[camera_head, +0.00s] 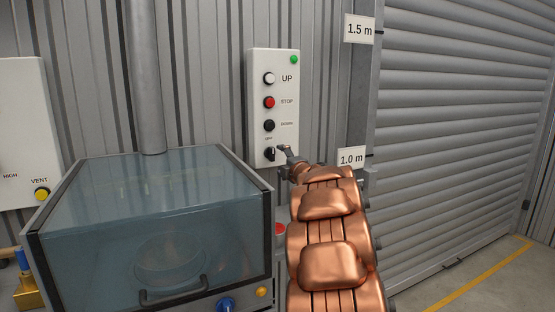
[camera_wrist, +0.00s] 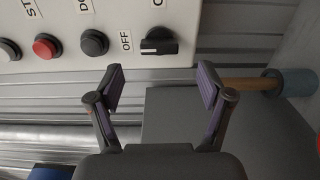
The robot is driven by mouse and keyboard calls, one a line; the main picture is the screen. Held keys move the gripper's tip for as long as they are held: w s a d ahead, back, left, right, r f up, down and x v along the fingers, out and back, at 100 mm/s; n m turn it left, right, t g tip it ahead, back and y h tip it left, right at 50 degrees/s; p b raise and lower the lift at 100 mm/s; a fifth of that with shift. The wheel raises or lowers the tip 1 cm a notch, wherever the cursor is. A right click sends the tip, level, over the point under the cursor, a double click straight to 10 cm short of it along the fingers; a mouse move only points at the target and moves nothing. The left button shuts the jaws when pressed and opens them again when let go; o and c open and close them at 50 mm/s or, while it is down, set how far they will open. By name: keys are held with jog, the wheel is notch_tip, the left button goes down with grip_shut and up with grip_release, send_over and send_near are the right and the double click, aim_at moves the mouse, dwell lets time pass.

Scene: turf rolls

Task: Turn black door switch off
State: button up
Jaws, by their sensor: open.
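The black door switch (camera_head: 270,154) is a rotary knob at the bottom of the white control panel (camera_head: 259,82), below the DOWN button. In the wrist view the knob (camera_wrist: 159,42) has its ridge in line with the OFF label (camera_wrist: 126,41), and a pale mark shows on the ridge's end nearest that label. A second label beside the knob is cut off by the picture's edge. My gripper (camera_wrist: 160,82) is open and empty, its two fingers spread, with the knob beyond the gap between them. In the head view my gripper (camera_head: 284,155) is just right of the knob.
The white UP, red STOP (camera_head: 269,102) and black DOWN (camera_head: 269,125) buttons sit above the switch. A glass-lidded box (camera_head: 150,225) stands at lower left. A ribbed shutter door (camera_head: 455,120) is at right. A wooden handle (camera_wrist: 252,84) shows right of my fingers.

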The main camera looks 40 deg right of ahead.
jog(key=shift+v, duration=2.65)
